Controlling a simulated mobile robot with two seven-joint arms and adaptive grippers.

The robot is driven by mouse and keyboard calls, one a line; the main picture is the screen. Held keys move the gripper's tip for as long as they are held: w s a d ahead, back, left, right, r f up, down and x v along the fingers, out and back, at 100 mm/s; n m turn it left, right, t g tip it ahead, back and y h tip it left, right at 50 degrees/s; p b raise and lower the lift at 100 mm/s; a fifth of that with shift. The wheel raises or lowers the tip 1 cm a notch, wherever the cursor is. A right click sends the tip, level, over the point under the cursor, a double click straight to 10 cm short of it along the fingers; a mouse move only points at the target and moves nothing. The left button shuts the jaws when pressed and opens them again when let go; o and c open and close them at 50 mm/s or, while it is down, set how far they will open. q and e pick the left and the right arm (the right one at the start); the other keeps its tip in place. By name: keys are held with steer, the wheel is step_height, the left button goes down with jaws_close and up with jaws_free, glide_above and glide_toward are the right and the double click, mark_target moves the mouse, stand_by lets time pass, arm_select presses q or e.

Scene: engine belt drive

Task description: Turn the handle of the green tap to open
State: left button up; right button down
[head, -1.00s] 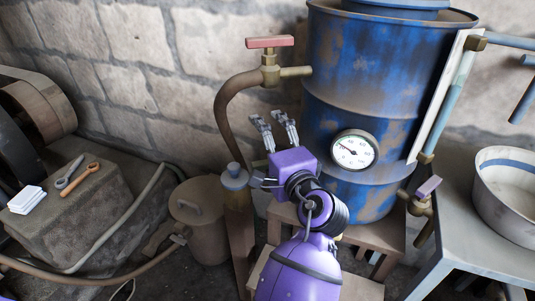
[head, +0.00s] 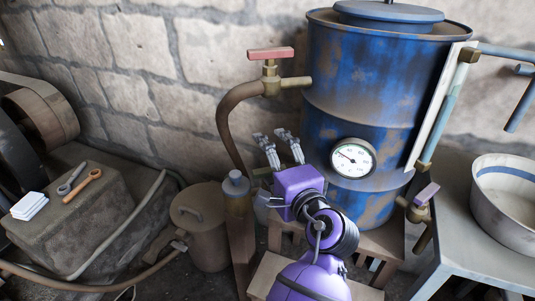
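No green tap handle shows in the head view. A brass tap with a red bar handle (head: 271,53) sits on the upper left side of the blue drum (head: 340,80); its handle lies level across the valve. A second brass tap with a purple handle (head: 426,193) is at the drum's lower right. My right gripper (head: 277,147) is in front of the drum's lower left, below the red-handled tap and apart from both taps. Its two fingers point up and stand apart, with nothing between them. My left gripper is not in view.
A round gauge (head: 353,158) is on the drum. A brown hose (head: 228,125) and a small blue-topped bottle (head: 236,190) stand left of my gripper. Wrenches (head: 82,186) lie on a stone block at left. A white basin (head: 506,197) sits on the right table.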

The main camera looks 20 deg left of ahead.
arm_select(q)
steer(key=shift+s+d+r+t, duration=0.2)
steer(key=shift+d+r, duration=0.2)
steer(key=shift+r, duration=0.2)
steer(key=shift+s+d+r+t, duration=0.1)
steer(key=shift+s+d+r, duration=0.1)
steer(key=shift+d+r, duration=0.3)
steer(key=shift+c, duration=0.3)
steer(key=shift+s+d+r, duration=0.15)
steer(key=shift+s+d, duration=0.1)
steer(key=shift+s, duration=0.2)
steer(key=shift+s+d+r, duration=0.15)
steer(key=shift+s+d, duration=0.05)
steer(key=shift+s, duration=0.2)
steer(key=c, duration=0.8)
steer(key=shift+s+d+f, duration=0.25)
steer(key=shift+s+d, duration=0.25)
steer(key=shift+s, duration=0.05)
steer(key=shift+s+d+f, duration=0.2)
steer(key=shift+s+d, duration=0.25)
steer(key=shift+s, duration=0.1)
steer(key=shift+p, duration=0.55)
